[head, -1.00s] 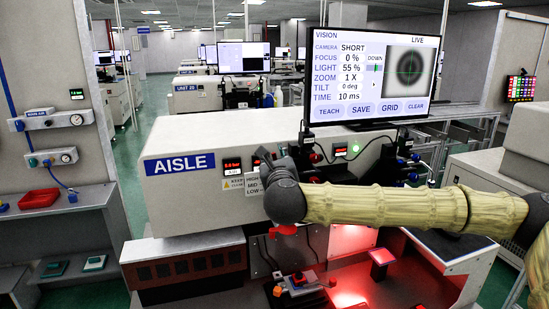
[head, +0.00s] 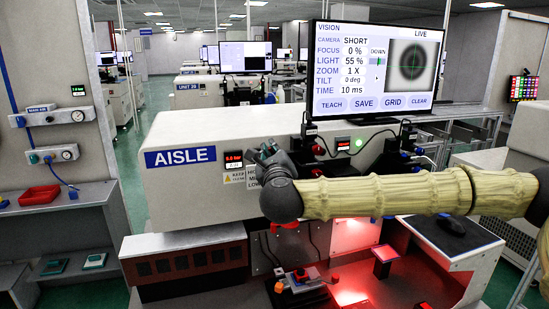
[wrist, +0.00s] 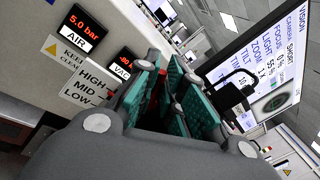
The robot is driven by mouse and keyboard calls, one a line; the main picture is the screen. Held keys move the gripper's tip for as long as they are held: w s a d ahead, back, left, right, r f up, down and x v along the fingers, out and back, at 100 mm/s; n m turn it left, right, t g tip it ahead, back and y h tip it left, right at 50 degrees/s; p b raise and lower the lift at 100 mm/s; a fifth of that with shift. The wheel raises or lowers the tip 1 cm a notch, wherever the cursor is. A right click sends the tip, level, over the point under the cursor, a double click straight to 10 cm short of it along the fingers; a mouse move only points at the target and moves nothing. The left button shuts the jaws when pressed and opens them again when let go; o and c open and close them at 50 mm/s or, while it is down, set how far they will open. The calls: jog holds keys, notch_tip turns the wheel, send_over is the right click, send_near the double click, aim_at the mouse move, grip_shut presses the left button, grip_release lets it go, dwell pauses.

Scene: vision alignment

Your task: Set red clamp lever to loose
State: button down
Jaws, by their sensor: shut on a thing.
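My gripper (head: 266,153) is at the front of the white machine, just right of its small red displays. In the wrist view my gripper (wrist: 165,80) has its teal pads close together around something mostly hidden. A narrow strip of red shows between the fingers, which I take for the red clamp lever (wrist: 152,106). Its shape, its setting and any loose mark cannot be made out. The HIGH, MID, LOW label (wrist: 90,82) is just left of the fingers.
The vision monitor (head: 376,66) stands above the machine, with cables and knobs below it. A red part (head: 286,226) shows under my arm. Below it is a red-lit work area (head: 350,265) with a small fixture (head: 300,280). A mouse (head: 451,224) lies at right.

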jog(key=shift+s+a+f+n+t+y+b, duration=0.15)
jog(key=shift+a+f+n+y+b, duration=0.25)
jog(key=shift+n+b, duration=0.9)
jog(key=shift+a+f+n+t+y+b, duration=0.2)
jog(key=shift+f+n+b, duration=0.45)
jog(key=shift+n, duration=1.2)
jog(key=shift+s+a+f+n+t+y+b, duration=0.1)
jog(key=shift+a+f+n+t+y+b, duration=0.25)
jog(key=shift+n+b, duration=1)
jog(key=shift+n, duration=0.3)
jog(key=c, duration=1.5)
grip_release()
jog(key=shift+s+d+f, duration=0.1)
jog(key=shift+s, duration=0.05)
jog(key=v, duration=1.1)
jog(key=shift+s+d, duration=0.1)
jog(key=shift+s, duration=0.25)
